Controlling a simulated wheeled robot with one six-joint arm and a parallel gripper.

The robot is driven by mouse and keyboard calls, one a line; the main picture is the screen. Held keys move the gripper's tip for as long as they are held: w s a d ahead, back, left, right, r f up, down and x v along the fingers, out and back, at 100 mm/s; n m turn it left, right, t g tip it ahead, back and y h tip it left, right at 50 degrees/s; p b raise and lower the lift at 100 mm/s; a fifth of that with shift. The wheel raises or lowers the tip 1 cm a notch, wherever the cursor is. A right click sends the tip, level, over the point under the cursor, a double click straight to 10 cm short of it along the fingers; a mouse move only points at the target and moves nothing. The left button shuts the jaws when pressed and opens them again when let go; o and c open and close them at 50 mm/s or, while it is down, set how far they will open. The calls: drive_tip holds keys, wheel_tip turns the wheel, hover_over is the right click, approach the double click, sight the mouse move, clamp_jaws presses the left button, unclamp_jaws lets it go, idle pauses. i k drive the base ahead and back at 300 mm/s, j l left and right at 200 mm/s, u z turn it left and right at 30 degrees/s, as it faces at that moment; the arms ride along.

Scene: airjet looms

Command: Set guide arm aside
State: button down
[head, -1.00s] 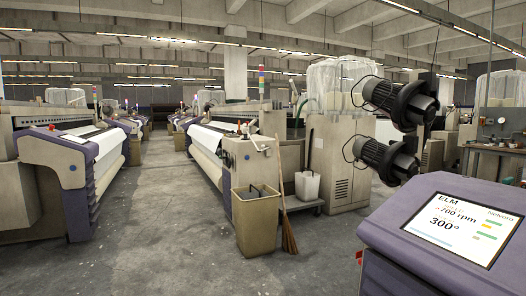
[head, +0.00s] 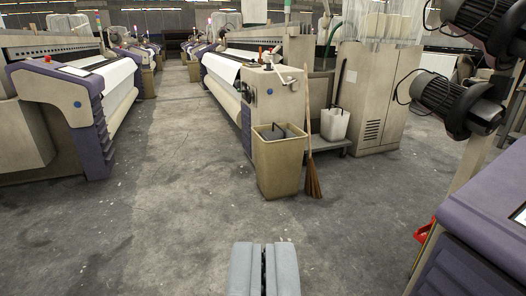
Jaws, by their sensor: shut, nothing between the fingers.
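My gripper (head: 263,257) shows at the bottom middle of the head view. Its two grey fingers are together with only a thin dark gap, and nothing is held. It is over the open concrete floor, apart from every machine. I cannot pick out a guide arm in this view.
A beige bin (head: 279,162) and a broom (head: 311,150) stand at the end of the middle loom (head: 262,92). Another loom (head: 75,95) is at the left. A purple-sided machine (head: 480,235) and dark motors (head: 459,103) are close at the right. The grey floor aisle (head: 165,185) is clear.

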sight(289, 78)
drive_tip(key=i+j, duration=0.1)
drive_tip(key=i, duration=3.5)
drive_tip(key=i+j+z, duration=0.2)
drive_tip(key=i, duration=0.15)
drive_tip(key=i+z, duration=0.15)
drive_tip(key=i, duration=0.25)
drive_tip(key=i+j+z, duration=0.2)
drive_tip(key=i, duration=0.15)
